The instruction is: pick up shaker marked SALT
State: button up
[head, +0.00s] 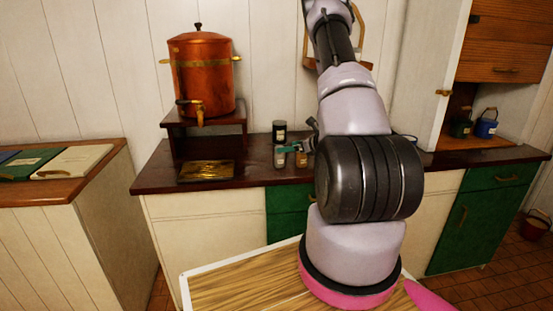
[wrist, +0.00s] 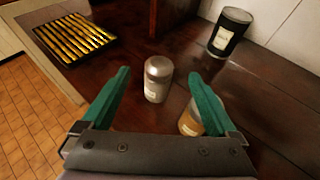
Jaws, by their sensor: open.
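Two small shakers stand on the dark counter. One, with a silver cap and a pale label (wrist: 155,88), shows between and beyond my fingertips in the wrist view; it also shows in the head view (head: 279,160). The other, with amber contents (wrist: 188,124), is partly hidden behind my right finger; it shows in the head view as well (head: 301,161). I cannot read either label, so I cannot tell which is marked SALT. My gripper (wrist: 158,75) is open and empty, its green fingers pointing towards the silver-capped shaker; contact is not visible. It also shows in the head view (head: 291,148).
A black labelled canister (wrist: 230,32) stands behind the shakers near the wall. A slatted brass tray (wrist: 75,38) lies to the left on the counter (head: 225,179). A copper urn (head: 202,75) stands on a wooden stand. Bare counter lies right of the shakers.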

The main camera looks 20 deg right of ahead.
aim_at(280, 146)
jog(key=shift+x, duration=3.15)
grip_shut()
jog(key=shift+r, duration=0.15)
